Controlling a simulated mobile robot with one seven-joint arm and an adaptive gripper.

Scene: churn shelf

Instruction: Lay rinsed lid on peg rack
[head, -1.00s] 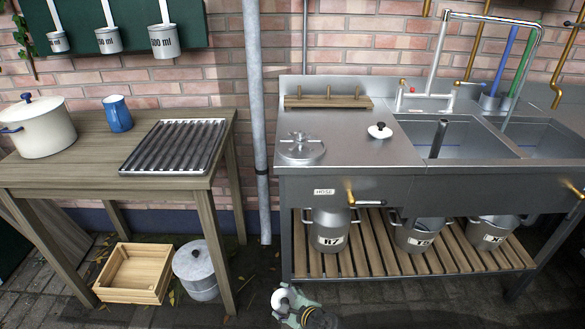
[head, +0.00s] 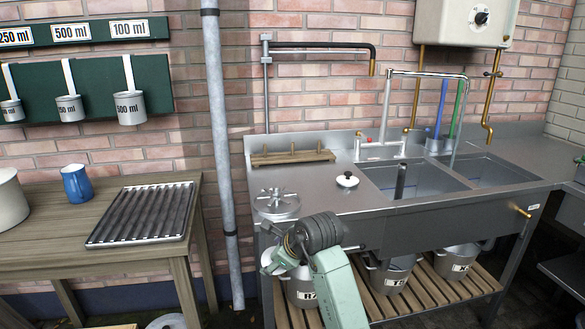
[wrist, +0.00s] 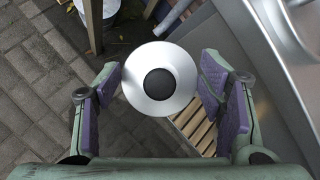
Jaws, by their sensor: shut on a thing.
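My gripper (head: 276,259) is shut on a round silver lid (wrist: 176,100) with a black knob. In the wrist view the lid lies between the two finger pads, held at its rim, knob towards the camera. In the head view the lid (head: 267,260) is a small pale shape, partly hidden by my gripper, in front of the steel counter's left end. The peg rack (head: 292,158), a wooden strip with three upright pegs, stands at the back left of the counter. My gripper is in front of it and lower in the picture.
A large metal lid (head: 277,204) lies on the counter between my gripper and the rack. A small white lid with a black knob (head: 347,180) lies right of it, beside the sink (head: 410,178). A grey pipe (head: 220,150) stands left of the counter. Pots (head: 301,288) stand on the slatted shelf below.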

